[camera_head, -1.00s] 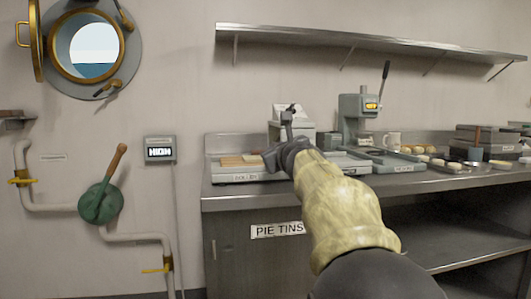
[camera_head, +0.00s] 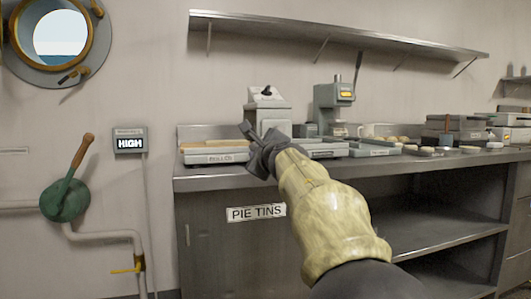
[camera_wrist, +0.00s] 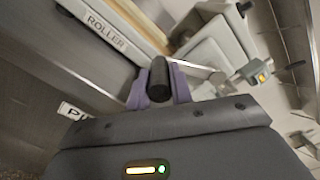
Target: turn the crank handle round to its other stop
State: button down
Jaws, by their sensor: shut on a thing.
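The roller machine has a grey housing (camera_head: 268,118) on the steel counter, and a "ROLLER" label also shows in the wrist view (camera_wrist: 107,31). The crank handle's dark arm (camera_head: 247,131) slants up and left from my gripper (camera_head: 262,156) in the head view. In the wrist view the crank handle's black round grip (camera_wrist: 159,76) sits between my gripper's purple-grey fingers (camera_wrist: 160,88), which are shut on it. My gripper and forearm hide the crank's lower part and some of the roller's front.
A grey press (camera_head: 333,103) with an upright lever stands right of the roller. A wall shelf (camera_head: 340,32) hangs above. A green valve (camera_head: 65,200) with a wooden handle is left, near a display (camera_head: 130,140) reading HIGH.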

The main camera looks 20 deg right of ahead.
jog(key=shift+f, duration=0.25)
jog(key=c, duration=1.3)
grip_release()
jog(key=shift+o, duration=0.2)
jog(key=shift+r, duration=0.1)
jog(key=shift+d, duration=0.1)
